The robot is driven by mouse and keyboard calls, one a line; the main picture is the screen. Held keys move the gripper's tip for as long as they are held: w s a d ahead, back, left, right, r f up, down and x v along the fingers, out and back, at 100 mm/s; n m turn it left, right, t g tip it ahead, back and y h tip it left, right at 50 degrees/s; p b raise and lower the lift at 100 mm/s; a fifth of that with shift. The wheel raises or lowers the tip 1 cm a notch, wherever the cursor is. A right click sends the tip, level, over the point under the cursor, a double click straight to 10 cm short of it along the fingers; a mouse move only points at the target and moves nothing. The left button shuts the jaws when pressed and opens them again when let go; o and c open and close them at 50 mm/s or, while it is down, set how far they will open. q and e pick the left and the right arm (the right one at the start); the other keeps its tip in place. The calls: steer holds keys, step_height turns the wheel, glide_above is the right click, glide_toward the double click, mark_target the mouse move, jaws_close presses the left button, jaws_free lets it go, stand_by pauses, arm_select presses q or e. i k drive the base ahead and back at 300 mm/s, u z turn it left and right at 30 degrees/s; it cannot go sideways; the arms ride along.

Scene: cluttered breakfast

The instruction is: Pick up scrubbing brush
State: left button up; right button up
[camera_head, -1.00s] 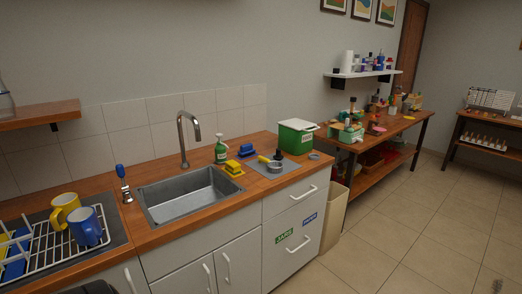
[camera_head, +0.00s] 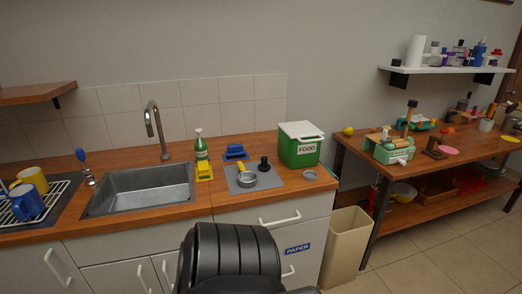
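A brush-like tool with a blue handle (camera_head: 81,155) stands upright behind the left rim of the sink. A blue block-shaped item (camera_head: 236,151) sits on a blue base on the counter, right of a green pump bottle (camera_head: 201,150). I cannot tell for certain which of these two is the scrubbing brush.
The steel sink (camera_head: 140,190) is left of centre. A grey mat (camera_head: 268,182) holds a round metal dish (camera_head: 247,179) and a black-knobbed item (camera_head: 264,164). A green FOOD box (camera_head: 300,152) stands behind. A beige bin (camera_head: 345,240) stands on the floor between counter and workbench (camera_head: 440,178).

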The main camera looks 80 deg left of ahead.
mark_target(234, 149)
steer(key=u, duration=0.4)
steer(key=i, duration=1)
steer(key=u, duration=1.5)
steer(key=i, duration=0.7)
steer(key=u, duration=0.55)
